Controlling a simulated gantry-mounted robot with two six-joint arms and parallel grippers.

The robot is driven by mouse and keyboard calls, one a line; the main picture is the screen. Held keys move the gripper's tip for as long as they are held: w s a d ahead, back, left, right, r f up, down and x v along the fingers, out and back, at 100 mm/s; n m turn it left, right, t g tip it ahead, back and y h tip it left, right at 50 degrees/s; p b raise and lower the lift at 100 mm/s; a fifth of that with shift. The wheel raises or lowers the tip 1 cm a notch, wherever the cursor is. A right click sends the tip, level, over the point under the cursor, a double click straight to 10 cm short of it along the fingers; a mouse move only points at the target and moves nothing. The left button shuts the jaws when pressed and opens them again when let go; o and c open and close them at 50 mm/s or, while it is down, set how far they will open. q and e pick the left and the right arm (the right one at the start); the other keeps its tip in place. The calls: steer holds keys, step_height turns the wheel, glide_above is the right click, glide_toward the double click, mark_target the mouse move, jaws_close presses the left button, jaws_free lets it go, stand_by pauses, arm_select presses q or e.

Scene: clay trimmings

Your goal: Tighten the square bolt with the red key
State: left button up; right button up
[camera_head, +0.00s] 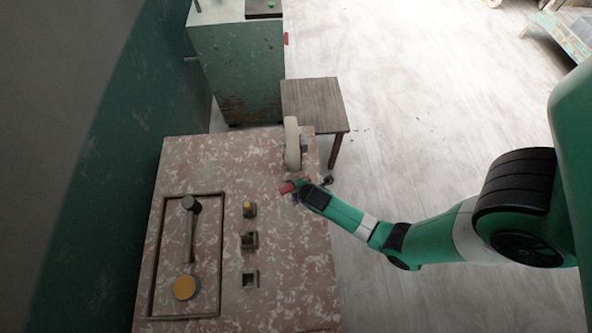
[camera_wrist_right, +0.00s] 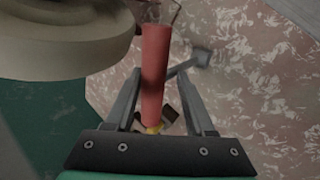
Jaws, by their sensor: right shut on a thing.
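The red key (camera_head: 287,187) shows as a small red piece at my right gripper (camera_head: 299,187), above the right part of the speckled panel. In the right wrist view the long red handle of the key (camera_wrist_right: 154,75) stands between the two grey fingers of my right gripper (camera_wrist_right: 160,85), which is shut on it. A small yellow part shows at the handle's lower end. The key's far end is unclear. Several small square fittings sit in a column on the panel: one with a yellow top (camera_head: 249,209), two dark ones (camera_head: 250,241). I cannot tell which is the square bolt. My left gripper is not in view.
A pale wheel (camera_head: 292,145) stands at the panel's far right edge, close to the gripper. The speckled panel (camera_head: 215,165) also holds a recessed frame with a dark-knobbed lever (camera_head: 190,225) and an orange disc (camera_head: 184,288). A wooden table (camera_head: 315,100) and green cabinet (camera_head: 235,70) stand behind.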

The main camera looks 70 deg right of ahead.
steer(key=shift+c, duration=1.1)
steer(key=shift+f+m, duration=0.1)
steer(key=shift+m, duration=0.2)
steer(key=shift+a+r+m+g+h, duration=0.1)
steer(key=shift+r+m+g+h, duration=0.15)
steer(key=shift+m+g+h, duration=0.25)
steer(key=shift+m+p, duration=0.8)
steer(key=shift+p, duration=0.05)
steer(key=shift+f+g, duration=0.15)
steer(key=shift+g, duration=0.25)
